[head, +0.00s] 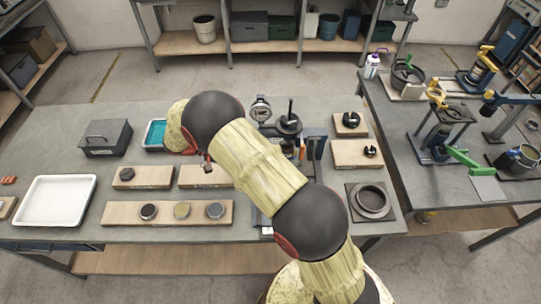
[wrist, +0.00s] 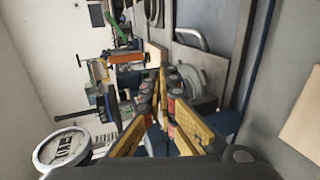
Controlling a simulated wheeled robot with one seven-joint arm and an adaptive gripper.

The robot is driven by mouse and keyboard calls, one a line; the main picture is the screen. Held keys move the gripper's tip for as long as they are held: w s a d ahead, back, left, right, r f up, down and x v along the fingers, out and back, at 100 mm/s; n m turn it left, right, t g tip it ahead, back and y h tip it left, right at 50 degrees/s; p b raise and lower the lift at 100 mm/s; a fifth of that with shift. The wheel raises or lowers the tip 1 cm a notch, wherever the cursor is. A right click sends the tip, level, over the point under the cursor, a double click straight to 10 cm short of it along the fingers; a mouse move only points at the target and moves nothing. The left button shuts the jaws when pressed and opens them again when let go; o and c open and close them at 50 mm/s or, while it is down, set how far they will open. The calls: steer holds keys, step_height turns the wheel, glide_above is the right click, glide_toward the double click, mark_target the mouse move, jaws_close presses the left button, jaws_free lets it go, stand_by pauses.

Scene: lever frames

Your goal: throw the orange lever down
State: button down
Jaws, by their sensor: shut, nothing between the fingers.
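An orange bar that looks like the orange lever (wrist: 127,57) shows small in the upper left of the wrist view, on a dark frame. The wrist picture is turned on its side, so whether the lever is up or down is hard to tell. In the head view a small orange part (head: 302,149) shows beside a blue and dark stand, just right of my arm; I cannot tell if it is the same lever. My gripper (wrist: 161,84) is shut and empty, its tips apart from the orange bar. My arm hides the gripper in the head view.
The right table (head: 404,165) carries lever frames with a green lever (head: 461,156) and a blue lever (head: 508,98). Wooden boards with discs, a white tray (head: 57,201) and a dark box (head: 105,138) stand on the front table. A dial gauge (head: 261,109) stands near my arm.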

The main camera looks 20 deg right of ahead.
steer(key=shift+w+a, duration=0.25)
steer(key=shift+a, duration=0.3)
steer(key=shift+w+a, duration=0.2)
steer(key=shift+a, duration=0.3)
